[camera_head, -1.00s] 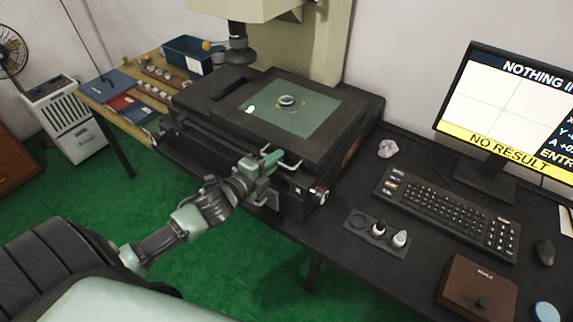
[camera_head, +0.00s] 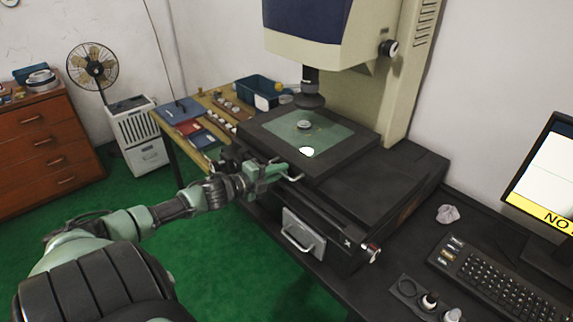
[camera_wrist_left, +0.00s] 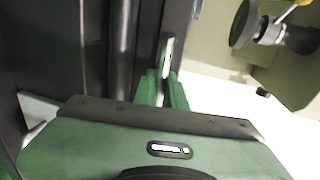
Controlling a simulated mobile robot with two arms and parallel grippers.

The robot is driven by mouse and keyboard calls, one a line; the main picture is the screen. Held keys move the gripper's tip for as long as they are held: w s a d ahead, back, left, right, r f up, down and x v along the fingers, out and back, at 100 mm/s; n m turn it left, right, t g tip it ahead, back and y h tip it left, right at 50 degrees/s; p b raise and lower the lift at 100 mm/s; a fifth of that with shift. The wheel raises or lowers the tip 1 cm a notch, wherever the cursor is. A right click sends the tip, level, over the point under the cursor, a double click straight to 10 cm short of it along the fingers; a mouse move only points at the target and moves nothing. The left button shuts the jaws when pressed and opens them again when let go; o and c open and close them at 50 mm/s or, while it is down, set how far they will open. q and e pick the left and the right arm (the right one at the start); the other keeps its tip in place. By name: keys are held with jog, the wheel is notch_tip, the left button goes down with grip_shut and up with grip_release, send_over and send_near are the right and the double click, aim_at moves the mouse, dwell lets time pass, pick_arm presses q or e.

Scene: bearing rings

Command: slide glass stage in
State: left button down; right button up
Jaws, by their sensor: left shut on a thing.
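The glass stage is a dark frame (camera_head: 348,151) with a greenish glass pane (camera_head: 325,133) on the measuring machine. A small metal ring (camera_head: 303,125) lies on the glass, and a bright white spot shows near the front edge. My left gripper (camera_head: 279,170) is at the front side of the stage, shut on its pale bar handle (camera_head: 294,177). In the left wrist view the green fingers (camera_wrist_left: 161,88) close around the pale handle (camera_wrist_left: 168,58); the contact is partly hidden. The dark lens (camera_head: 310,92) hangs above the glass, close to the ring in the picture. My right gripper is out of view.
The machine's dark base (camera_head: 385,185) is bare to the right of the stage. A lower plate with a handle (camera_head: 303,235) is on its front. A keyboard (camera_head: 480,275) and monitor stand right; a wooden table (camera_head: 175,140) with trays and a blue bin (camera_head: 258,91) stands left.

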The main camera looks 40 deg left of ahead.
pick_arm(q)
jog(key=shift+a, duration=0.15)
jog(key=c, duration=1.5)
grip_release()
jog(key=shift+v, duration=3.9)
jog(key=shift+a, duration=0.1)
